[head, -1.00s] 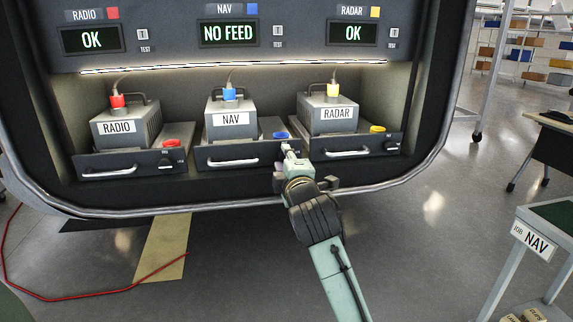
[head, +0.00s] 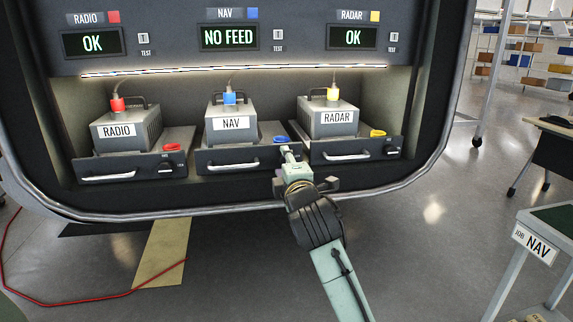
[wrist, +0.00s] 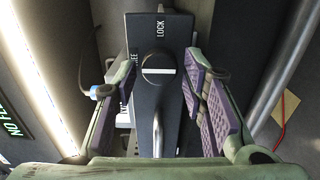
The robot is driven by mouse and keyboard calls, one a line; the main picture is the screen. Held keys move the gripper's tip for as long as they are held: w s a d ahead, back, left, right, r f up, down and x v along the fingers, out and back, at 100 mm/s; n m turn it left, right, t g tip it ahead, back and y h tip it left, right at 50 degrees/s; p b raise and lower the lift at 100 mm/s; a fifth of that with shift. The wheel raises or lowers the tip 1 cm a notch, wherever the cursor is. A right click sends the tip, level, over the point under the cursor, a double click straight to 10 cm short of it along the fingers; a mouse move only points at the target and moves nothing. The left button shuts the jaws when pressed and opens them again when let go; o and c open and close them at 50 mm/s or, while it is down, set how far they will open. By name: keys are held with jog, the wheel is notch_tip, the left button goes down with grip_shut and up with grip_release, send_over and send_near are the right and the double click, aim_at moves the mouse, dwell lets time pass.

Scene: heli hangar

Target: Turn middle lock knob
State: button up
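The middle NAV drawer (head: 207,161) sits between the RADIO and RADAR drawers, with the grey NAV unit (head: 233,123) on it. The middle lock knob (wrist: 158,65) shows in the wrist view as a dark round knob with a white line across it. LOCK is printed above it; a partly covered label ending in "EE" is at its left. The line lies crosswise, toward that side label. My gripper (wrist: 160,62) is open, its purple pads on either side of the knob with gaps showing. In the head view my gripper (head: 287,154) is at the drawer's right end and hides the knob.
The RADIO drawer (head: 120,165) and RADAR drawer (head: 355,148) flank it, each with a bar handle and knob. The NAV display (head: 228,37) reads NO FEED; the other two read OK. A red cable lies on the floor at left.

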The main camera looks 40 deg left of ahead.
jog(key=shift+o, duration=0.6)
jog(key=v, duration=0.8)
